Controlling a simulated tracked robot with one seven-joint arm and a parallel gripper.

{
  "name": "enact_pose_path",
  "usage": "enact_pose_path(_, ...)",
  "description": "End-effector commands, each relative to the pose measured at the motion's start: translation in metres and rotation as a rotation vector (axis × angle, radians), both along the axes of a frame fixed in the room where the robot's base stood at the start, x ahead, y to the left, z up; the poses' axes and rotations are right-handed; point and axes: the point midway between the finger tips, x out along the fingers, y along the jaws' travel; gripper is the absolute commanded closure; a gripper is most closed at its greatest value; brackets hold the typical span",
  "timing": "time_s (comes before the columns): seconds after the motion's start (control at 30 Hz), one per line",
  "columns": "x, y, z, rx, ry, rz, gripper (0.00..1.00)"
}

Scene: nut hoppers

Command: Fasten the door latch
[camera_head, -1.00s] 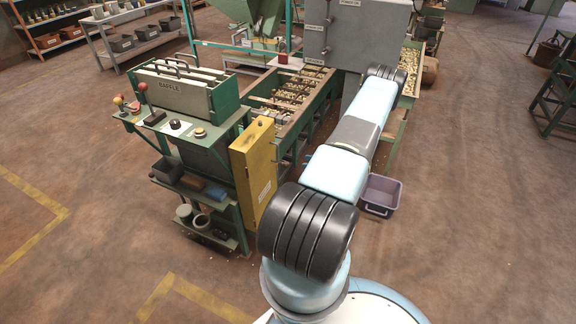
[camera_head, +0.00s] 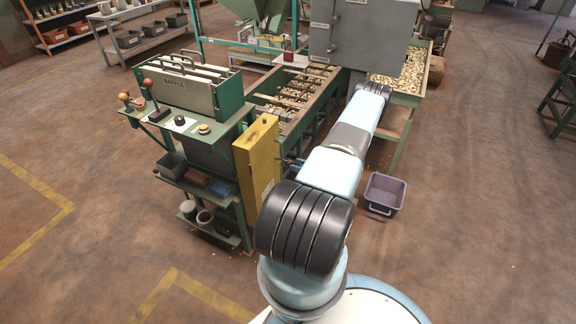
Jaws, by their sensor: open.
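A yellow door-like panel (camera_head: 257,160) with a pale label stands upright at the right end of the green bench. A grey cabinet (camera_head: 358,38) with small labels on its front stands behind my arm. My gripper cannot be made out, as my arm blocks the view. Small dark and bluish parts show just right of the yellow panel, between it and my arm; I cannot tell what they are.
The green bench (camera_head: 190,133) carries baffle plates, a red-knobbed lever and buttons, with bins below. A long trough (camera_head: 318,105) of nuts runs behind. A purple-grey crate (camera_head: 384,193) lies on the floor right of my arm. Floor at right and front left is clear.

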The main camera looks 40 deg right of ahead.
Motion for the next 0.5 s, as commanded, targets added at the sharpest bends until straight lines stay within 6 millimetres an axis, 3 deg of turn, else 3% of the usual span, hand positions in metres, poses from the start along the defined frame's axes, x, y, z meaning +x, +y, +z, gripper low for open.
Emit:
enact_pose_path(0.2,0.027,0.013,0.000,0.000,0.000,0.002,0.47)
enact_pose_path(0.5,0.040,0.018,0.000,0.000,0.000,0.001,0.47)
